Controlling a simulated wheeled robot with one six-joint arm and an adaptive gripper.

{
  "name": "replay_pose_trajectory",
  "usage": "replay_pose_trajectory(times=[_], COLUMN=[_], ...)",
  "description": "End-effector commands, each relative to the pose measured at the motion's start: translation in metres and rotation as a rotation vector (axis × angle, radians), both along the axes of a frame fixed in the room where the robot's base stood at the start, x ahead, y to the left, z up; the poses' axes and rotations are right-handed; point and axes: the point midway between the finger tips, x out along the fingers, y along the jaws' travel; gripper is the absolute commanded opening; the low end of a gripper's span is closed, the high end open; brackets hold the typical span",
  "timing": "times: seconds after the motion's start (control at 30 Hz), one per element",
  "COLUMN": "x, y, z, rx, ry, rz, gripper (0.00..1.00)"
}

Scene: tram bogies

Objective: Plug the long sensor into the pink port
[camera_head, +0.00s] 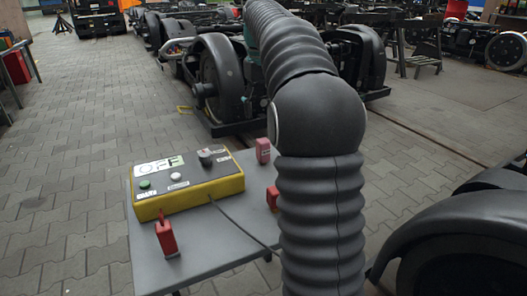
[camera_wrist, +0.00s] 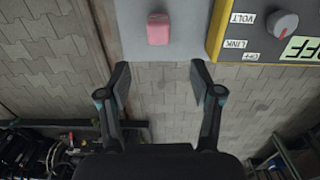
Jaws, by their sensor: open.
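Several red sensor-like pieces stand on a small grey table (camera_head: 206,253): one at the front left (camera_head: 166,238), one at the back (camera_head: 263,150), and one at the right (camera_head: 272,198), partly hidden by my arm. I cannot tell which is the long sensor. In the wrist view a pinkish-red block (camera_wrist: 159,28) stands near the table edge, ahead of my gripper (camera_wrist: 161,76). My gripper is open and empty, its fingers apart and clear of the block. I cannot make out a pink port.
A yellow control box (camera_head: 190,187) with an OFF display, buttons and a knob sits on the table; a cable runs from it. The box also shows in the wrist view (camera_wrist: 217,30). Bogies with wheels (camera_head: 217,80) stand behind and at the right (camera_head: 460,245).

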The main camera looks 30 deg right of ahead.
Motion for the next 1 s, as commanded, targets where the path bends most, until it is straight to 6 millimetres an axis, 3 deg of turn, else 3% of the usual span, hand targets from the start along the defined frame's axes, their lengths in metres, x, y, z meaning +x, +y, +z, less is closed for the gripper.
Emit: replay_pose_trajectory(times=[0.3, 0.5, 1.0], x=[-0.001, -0.001, -0.002], y=[0.000, 0.000, 0.000], z=[-0.055, -0.079, -0.089], rx=[0.001, 0.000, 0.000], ry=[0.003, 0.001, 0.001], rz=[0.000, 0.000, 0.000], gripper=[0.65, 0.65, 0.65])
